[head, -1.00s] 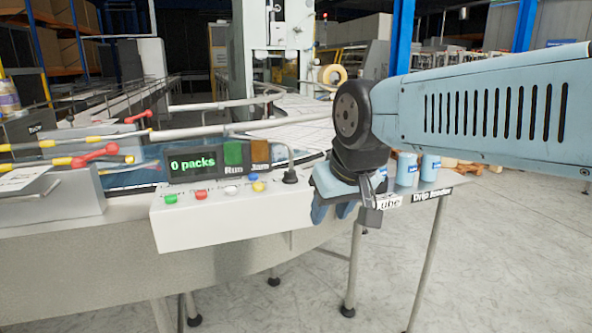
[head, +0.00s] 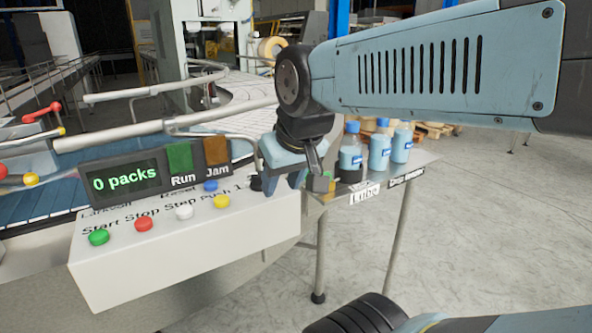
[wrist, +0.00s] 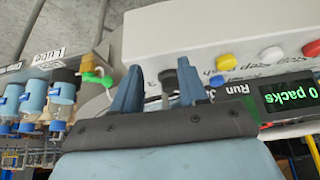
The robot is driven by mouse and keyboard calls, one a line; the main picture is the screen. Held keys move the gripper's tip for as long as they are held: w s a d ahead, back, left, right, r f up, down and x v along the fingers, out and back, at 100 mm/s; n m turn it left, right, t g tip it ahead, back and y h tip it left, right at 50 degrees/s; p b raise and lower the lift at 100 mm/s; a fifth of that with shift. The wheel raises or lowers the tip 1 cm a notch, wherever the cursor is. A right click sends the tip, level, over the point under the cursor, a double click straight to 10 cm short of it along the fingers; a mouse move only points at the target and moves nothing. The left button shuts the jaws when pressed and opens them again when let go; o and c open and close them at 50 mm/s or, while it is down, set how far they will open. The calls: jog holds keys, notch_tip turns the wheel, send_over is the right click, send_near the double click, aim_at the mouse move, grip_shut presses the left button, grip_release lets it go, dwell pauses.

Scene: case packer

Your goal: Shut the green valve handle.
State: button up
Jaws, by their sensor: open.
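My gripper (head: 284,186) points down at the right end of the control box. In the wrist view its two blue fingers (wrist: 158,72) are apart, with a black knob (wrist: 168,82) of the box seen between them. I cannot tell whether they touch it.
The white control box (head: 190,265) carries several coloured buttons and a display (head: 124,184) reading "0 packs". Blue-capped bottles (head: 379,152) stand on the shelf right of my gripper, near a "Lube" label (head: 364,195). Rails and a conveyor lie behind. The floor at right is clear.

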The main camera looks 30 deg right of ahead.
jog(key=shift+o, duration=1)
jog(key=shift+w+d+r, duration=0.15)
jog(key=shift+w+r, duration=0.05)
jog(key=shift+w, duration=0.05)
jog(key=w+d+r+m+g, duration=0.3)
jog(key=w+d+m+g, duration=0.5)
jog(key=w+d+m, duration=1)
jog(key=shift+n, duration=0.7)
jog(key=x, duration=0.4)
jog(key=w+x, duration=0.1)
jog(key=x, duration=0.8)
jog(key=shift+w+a+f, duration=0.15)
jog(key=shift+w+f, duration=0.15)
jog(key=shift+f, duration=0.1)
jog(key=shift+c, duration=0.5)
grip_shut()
jog(key=shift+a, duration=0.1)
